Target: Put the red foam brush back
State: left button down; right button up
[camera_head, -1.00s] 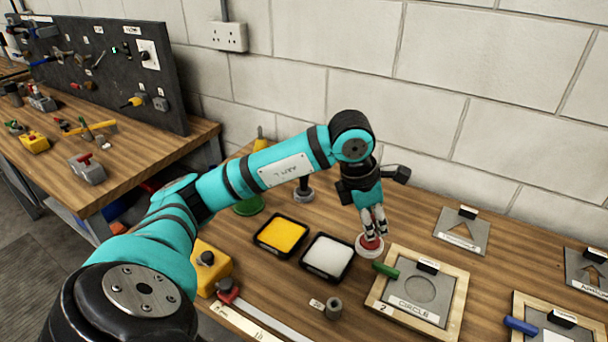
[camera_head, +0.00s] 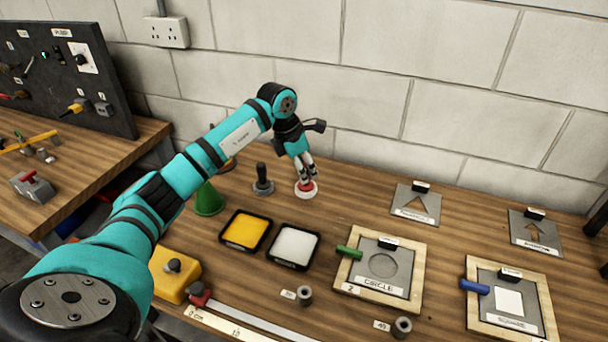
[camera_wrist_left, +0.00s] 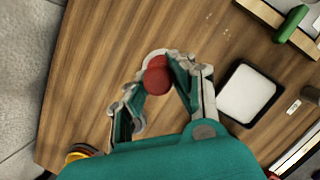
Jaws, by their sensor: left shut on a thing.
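The red foam brush (camera_head: 305,187) has a red knob and a pale round base. It is at the back of the bench, behind the white paint tray (camera_head: 293,247). My left gripper (camera_head: 307,177) points down and is shut on its red knob. In the left wrist view the red knob of the brush (camera_wrist_left: 157,79) sits between the fingertips, with part of the pale base behind it. I cannot tell whether the base touches the bench. My right gripper is not in view.
A black-handled tool (camera_head: 262,180) with a grey round base stands just left of the brush. A green cone (camera_head: 209,199) and a yellow paint tray (camera_head: 246,231) are further left. Stencil frames (camera_head: 418,278) lie to the right. Bare wood lies right of the brush.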

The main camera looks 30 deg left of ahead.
pick_arm(q)
jog(key=shift+w, duration=0.1)
notch_tip(320, 180, down, 3)
jog(key=shift+r+p, duration=0.15)
jog(key=shift+p, duration=0.65)
jog(key=shift+a+f, duration=0.1)
jog(key=shift+f, duration=0.3)
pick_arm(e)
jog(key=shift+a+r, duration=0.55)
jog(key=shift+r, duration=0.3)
pick_arm(q)
jog(key=shift+f, duration=0.1)
jog(key=shift+f, duration=0.15)
jog(key=c, duration=1.1)
grip_release()
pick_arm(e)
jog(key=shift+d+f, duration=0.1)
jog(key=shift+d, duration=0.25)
